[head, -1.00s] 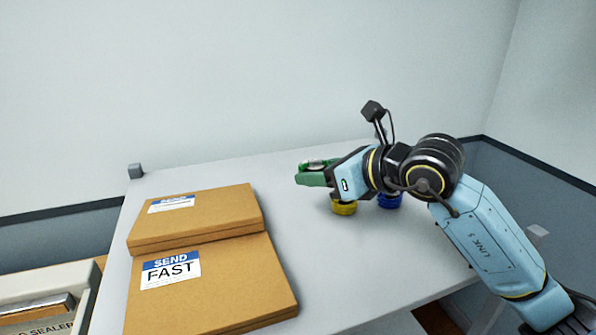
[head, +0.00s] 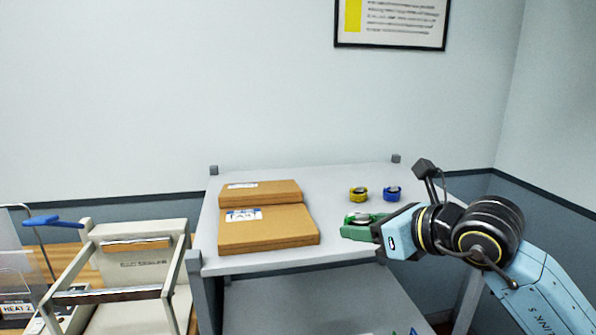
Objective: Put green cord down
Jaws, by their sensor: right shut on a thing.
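My right gripper (head: 364,228) reaches in from the right and is shut on the green cord (head: 360,219). It holds the cord near the front right edge of the grey table (head: 340,185). The cord's top is partly pale, and green jaws hide much of it. I cannot tell whether it touches the tabletop. The yellow cord (head: 358,195) and the blue cord (head: 392,194) sit side by side on the table, farther back. My left gripper is not in view.
Two flat brown boxes, a front one (head: 268,233) and a rear one (head: 262,193), lie on the table's left. Bare tabletop lies between them and the cords. A lower shelf (head: 310,300) is underneath. A beige sealer machine (head: 140,265) stands at left.

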